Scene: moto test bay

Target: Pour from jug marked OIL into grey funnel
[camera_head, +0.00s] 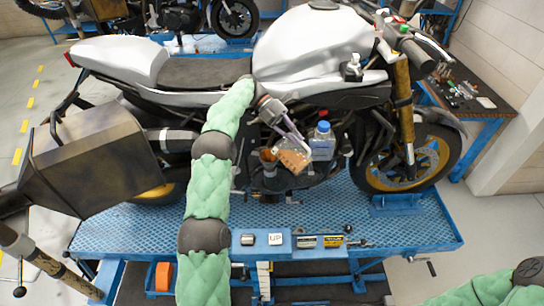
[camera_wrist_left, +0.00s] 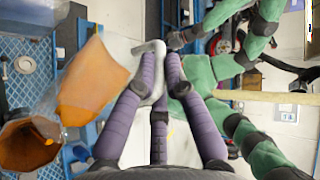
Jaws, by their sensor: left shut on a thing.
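My left gripper (camera_head: 288,127) is shut on the pale handle of a translucent jug (camera_head: 294,158) holding orange-brown liquid. No OIL marking is readable. In the left wrist view, my purple fingers (camera_wrist_left: 160,68) close on the handle, and the tilted jug (camera_wrist_left: 92,85) reaches down left with its liquid gathered at the low end. That end is close beside the funnel (camera_wrist_left: 30,145), whose wide mouth looks orange-brown inside. In the head view the funnel (camera_head: 268,156) sits just left of the jug, low on the motorcycle. I cannot tell whether liquid is flowing. My right gripper is out of view.
A clear jug with a blue cap (camera_head: 322,143) stands just right of the held jug. The motorcycle (camera_head: 318,45) stands on a blue lift table (camera_head: 385,226). Small items, including an UP block (camera_head: 275,239), lie along its front edge. A tool bench (camera_head: 482,108) stands at right.

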